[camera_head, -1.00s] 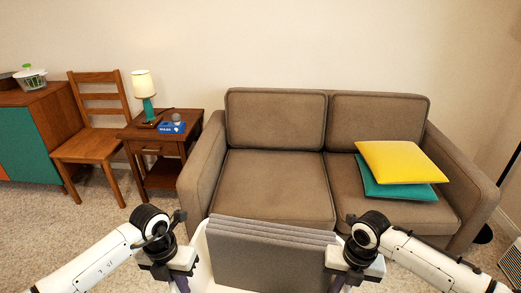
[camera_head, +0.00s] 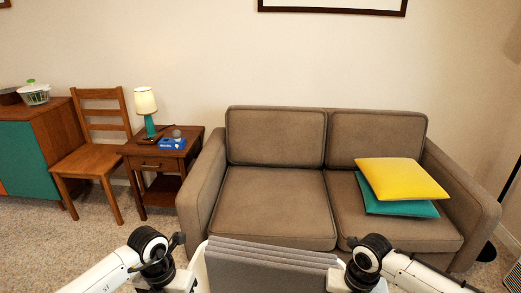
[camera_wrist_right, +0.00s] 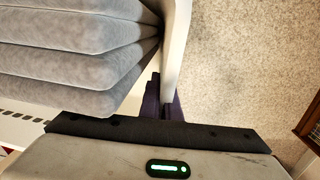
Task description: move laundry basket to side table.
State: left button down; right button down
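The laundry basket (camera_head: 200,270) is white and holds a stack of grey folded cloth (camera_head: 272,256). It is at the bottom centre of the head view, cut off below. In the right wrist view its white wall (camera_wrist_right: 178,45) passes between the dark purple fingers of my right gripper (camera_wrist_right: 165,98), which is shut on it. My left gripper (camera_head: 178,286) is at the basket's left side, its fingers cut off by the frame edge. The wooden side table (camera_head: 160,153) stands left of the sofa, carrying a lamp (camera_head: 147,110) and a blue tissue box (camera_head: 172,144).
The brown sofa (camera_head: 275,205) is straight ahead, with yellow (camera_head: 400,179) and teal (camera_head: 400,208) cushions. A wooden chair (camera_head: 95,150) and a cabinet (camera_head: 25,150) stand left of the side table. Bare carpet (camera_head: 90,235) lies in front of them.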

pick_arm(q)
jog(key=shift+w+a, duration=0.3)
jog(key=shift+a, duration=0.2)
pick_arm(e)
jog(key=shift+w+a+r, duration=0.1)
jog(key=shift+w+a, duration=0.05)
jog(key=shift+w, duration=0.15)
pick_arm(q)
jog(key=shift+s+d+r, duration=0.1)
